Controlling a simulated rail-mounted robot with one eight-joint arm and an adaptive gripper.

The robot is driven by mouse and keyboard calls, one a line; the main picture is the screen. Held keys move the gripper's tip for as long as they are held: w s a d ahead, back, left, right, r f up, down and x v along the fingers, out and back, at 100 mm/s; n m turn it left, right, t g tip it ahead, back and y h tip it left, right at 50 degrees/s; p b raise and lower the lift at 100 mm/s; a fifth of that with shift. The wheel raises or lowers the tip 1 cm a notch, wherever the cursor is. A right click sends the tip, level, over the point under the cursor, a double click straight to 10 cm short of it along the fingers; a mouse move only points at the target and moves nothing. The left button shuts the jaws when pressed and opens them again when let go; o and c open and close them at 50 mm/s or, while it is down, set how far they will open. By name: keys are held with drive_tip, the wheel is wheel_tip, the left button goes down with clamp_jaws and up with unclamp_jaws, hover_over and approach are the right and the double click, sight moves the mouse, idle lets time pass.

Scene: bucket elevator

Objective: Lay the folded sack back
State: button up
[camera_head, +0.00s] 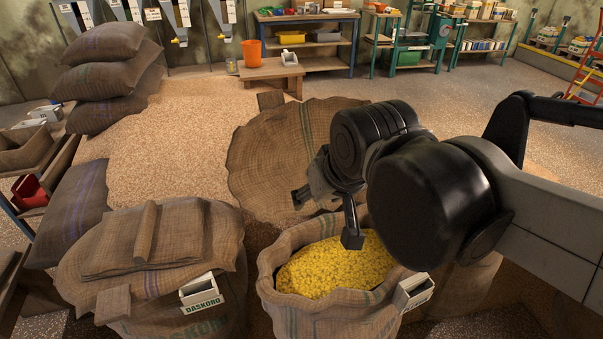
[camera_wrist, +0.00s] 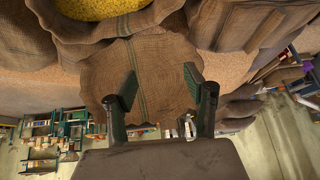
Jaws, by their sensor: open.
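A folded burlap sack (camera_head: 150,240) lies on top of the closed left sack marked DASKORO, with a raised fold along its middle. Beside it stands an open burlap sack (camera_head: 330,318) full of yellow grain (camera_head: 340,268). The grain also shows at the top of the upside-down wrist view (camera_wrist: 100,8). A wide round burlap piece (camera_head: 265,160) with a green stripe spreads out behind it; it fills the middle of the wrist view (camera_wrist: 150,65). My gripper (camera_head: 326,218) is open and empty above the open sack's back rim, apart from the folded sack. Its two fingers show in the wrist view (camera_wrist: 160,92).
Stacked full sacks (camera_head: 110,75) stand at the back left, with another sack (camera_head: 75,210) nearer. A low wooden bench (camera_head: 272,72) and an orange bucket (camera_head: 252,52) stand at the back. Small label boxes (camera_head: 200,293) hang on the front sacks. Grainy floor lies open at centre left.

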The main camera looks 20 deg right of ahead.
drive_tip(key=shift+t, duration=0.3)
drive_tip(key=s, duration=0.1)
drive_tip(key=s+d+f, duration=0.2)
drive_tip(key=shift+s+f, duration=0.2)
drive_tip(key=shift+s, duration=0.2)
drive_tip(key=shift+r+p, duration=0.35)
drive_tip(key=shift+p, duration=0.05)
